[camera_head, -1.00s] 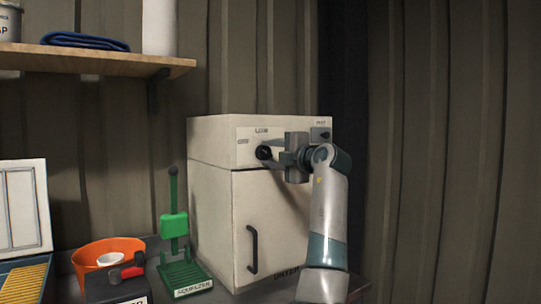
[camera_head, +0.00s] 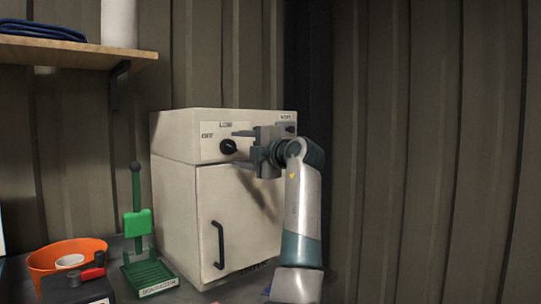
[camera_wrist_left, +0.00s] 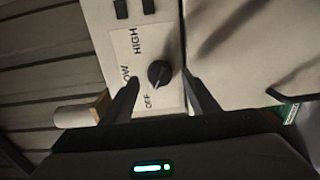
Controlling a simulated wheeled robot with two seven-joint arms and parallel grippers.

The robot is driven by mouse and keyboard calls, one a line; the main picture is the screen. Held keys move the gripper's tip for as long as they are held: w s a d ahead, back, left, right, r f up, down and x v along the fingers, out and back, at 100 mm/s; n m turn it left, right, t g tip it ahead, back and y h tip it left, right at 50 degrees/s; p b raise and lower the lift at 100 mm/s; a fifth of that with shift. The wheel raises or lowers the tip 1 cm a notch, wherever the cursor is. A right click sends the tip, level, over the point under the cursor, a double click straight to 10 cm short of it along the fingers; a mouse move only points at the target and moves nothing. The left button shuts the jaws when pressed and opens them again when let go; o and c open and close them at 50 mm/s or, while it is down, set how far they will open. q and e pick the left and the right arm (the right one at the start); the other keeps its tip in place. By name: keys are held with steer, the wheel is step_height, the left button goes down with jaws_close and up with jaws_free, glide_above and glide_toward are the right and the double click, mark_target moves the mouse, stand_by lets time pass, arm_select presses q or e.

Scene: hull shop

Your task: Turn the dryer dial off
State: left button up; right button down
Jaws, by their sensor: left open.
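The dryer (camera_head: 185,205) is a cream box with a door and a dark handle. Its black round dial (camera_head: 228,146) sits on the upper front panel. In the left wrist view the dial (camera_wrist_left: 160,74) shows between my two dark fingers, beside the printed words OFF, LOW and HIGH; a finger partly covers LOW. My right gripper is not in view.
A green squeezer stand (camera_head: 138,225) and an orange bowl (camera_head: 68,254) stand left of the dryer. A dark box with a red-ended lever (camera_head: 78,288) is in front of the bowl. A wooden shelf (camera_head: 75,52) hangs at upper left. The ribbed wall at right is bare.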

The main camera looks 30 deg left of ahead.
arm_select(q)
steer(key=b+v, duration=0.2)
steer(key=v, duration=1.2)
steer(key=shift+d, duration=0.15)
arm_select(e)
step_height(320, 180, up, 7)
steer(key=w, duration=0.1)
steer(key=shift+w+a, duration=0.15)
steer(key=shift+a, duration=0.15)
arm_select(q)
steer(key=shift+s, duration=0.1)
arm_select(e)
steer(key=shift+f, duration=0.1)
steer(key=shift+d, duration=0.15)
